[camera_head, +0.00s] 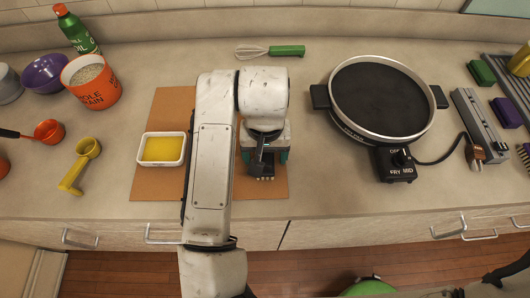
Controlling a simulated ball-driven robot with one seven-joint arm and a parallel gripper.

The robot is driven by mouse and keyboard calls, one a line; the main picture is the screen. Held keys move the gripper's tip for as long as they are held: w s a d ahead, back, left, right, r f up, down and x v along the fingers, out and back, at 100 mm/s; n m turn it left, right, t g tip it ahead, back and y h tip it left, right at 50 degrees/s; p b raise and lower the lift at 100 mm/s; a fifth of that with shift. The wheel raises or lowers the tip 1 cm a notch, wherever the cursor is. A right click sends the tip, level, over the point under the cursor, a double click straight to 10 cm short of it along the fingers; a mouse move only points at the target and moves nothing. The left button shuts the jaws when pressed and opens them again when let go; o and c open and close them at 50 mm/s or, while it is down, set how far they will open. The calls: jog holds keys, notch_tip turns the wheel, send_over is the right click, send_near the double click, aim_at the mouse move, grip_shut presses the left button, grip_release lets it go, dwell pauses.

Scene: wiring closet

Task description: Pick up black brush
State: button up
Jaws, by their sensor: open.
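My gripper (265,168) hangs over the right part of a brown board, pointing down at the counter. Its jaws are open. A small dark shape shows at the fingertips, and I cannot tell whether it is part of the gripper or the black brush. I make out no other clear black brush. My arm hides the middle of the board and much of what lies beneath the gripper.
The brown board (157,112) bears a white dish of yellow stuff (162,149). A black round griddle (381,97) stands to the right, a green-handled whisk (270,51) behind. An orange tub (91,80) and yellow scoop (80,165) are left. Bare counter lies around the board.

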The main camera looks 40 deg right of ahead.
jog(key=c, duration=1.1)
jog(key=shift+o, duration=0.2)
jog(key=shift+r, duration=0.15)
jog(key=shift+r, duration=0.2)
notch_tip(320, 180, up, 2)
jog(key=shift+r+b, duration=0.1)
jog(key=shift+b, duration=0.3)
jog(key=s+d+r+p, duration=0.1)
jog(key=s+d+r, duration=0.6)
jog(key=s+r, duration=0.3)
jog(key=shift+s+d+p, duration=0.15)
jog(key=shift+s+p, duration=0.2)
jog(key=shift+s, duration=0.6)
jog(key=shift+r, duration=0.1)
